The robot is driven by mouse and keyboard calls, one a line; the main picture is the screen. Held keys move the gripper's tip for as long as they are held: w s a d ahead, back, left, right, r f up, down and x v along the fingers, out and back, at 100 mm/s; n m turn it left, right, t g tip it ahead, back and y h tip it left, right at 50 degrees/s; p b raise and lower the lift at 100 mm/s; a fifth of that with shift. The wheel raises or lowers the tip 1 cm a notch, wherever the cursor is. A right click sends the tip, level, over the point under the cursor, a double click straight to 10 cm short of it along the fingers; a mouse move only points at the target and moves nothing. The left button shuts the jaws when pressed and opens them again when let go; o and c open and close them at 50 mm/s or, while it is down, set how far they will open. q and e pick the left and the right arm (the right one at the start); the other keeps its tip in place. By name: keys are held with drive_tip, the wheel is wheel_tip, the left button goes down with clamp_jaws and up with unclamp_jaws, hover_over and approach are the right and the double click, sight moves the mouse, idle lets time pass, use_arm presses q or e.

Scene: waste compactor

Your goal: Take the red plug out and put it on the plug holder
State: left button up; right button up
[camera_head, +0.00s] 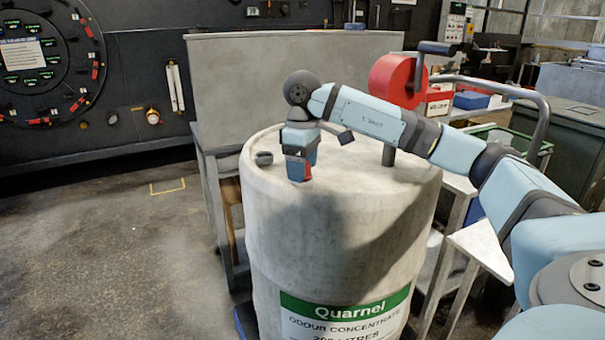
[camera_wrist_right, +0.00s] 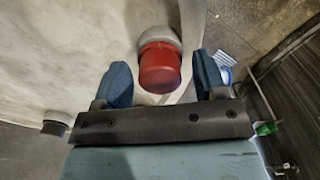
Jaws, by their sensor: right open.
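The red plug (camera_wrist_right: 160,68) sits in a light grey collar at the drum's top edge in the right wrist view. In the head view only a bit of its red (camera_head: 307,172) shows below my right gripper (camera_head: 300,162). The right gripper is open, pointing down, with its blue fingers on either side of the plug, and gaps show between them and it. The pale drum (camera_head: 325,240) has a green Quarnel label. A small dark round fitting (camera_head: 264,158) is left of the gripper on the drum top; I cannot tell whether it is the plug holder. My left gripper is out of view.
A red wheel-like part (camera_head: 396,80) and a curved grey pipe (camera_head: 505,88) stand behind and right of my right arm. A grey panel (camera_head: 290,75) rises behind the drum. The floor at the left (camera_head: 110,240) is clear.

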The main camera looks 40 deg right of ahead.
drive_tip(key=shift+r+m+p, duration=0.1)
drive_tip(key=shift+m+p, duration=0.35)
drive_tip(key=shift+m, duration=1.85)
drive_tip(key=m+p, duration=0.1)
drive_tip(key=m, duration=0.2)
drive_tip(key=shift+m+p, duration=0.3)
drive_tip(key=shift+p, duration=0.1)
drive_tip(key=shift+m, duration=1.1)
drive_tip(key=shift+m+p, duration=0.6)
drive_tip(key=shift+m, duration=1.8)
drive_tip(key=shift+m+p, duration=0.65)
drive_tip(key=shift+m, duration=0.35)
drive_tip(key=m, duration=0.3)
drive_tip(key=shift+p, duration=0.3)
drive_tip(key=c, duration=1)
drive_tip(key=n, duration=0.4)
drive_tip(key=shift+n, duration=0.5)
